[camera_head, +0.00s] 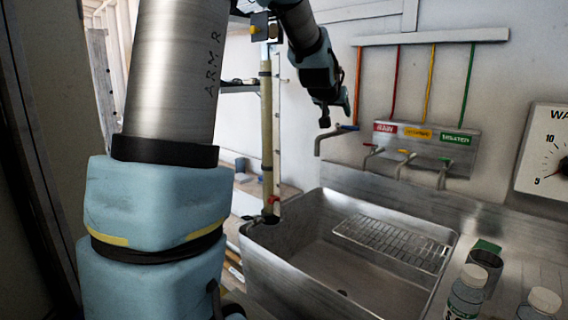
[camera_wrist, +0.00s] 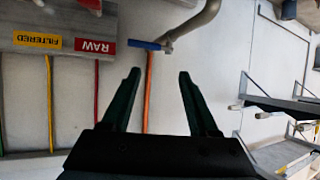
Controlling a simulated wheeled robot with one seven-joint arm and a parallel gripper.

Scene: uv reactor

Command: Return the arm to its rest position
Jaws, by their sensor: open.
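My gripper (camera_head: 336,108) is raised in front of the back wall, above the far left side of the sink, close to the leftmost tap (camera_head: 327,138). In the wrist view my gripper (camera_wrist: 158,75) shows two dark fingers spread apart with nothing between them. That view is turned upside down. The blue tap handle (camera_wrist: 145,44) appears just beyond the fingertips, and I cannot tell whether they touch it. My arm's large metal and light blue links fill the left of the head view.
A steel sink (camera_head: 285,262) with a wire rack (camera_head: 392,243) lies below. Several taps have labels such as red RAW (camera_head: 385,127). A vertical pipe (camera_head: 267,130) and a wall gauge (camera_head: 548,155) flank the taps.

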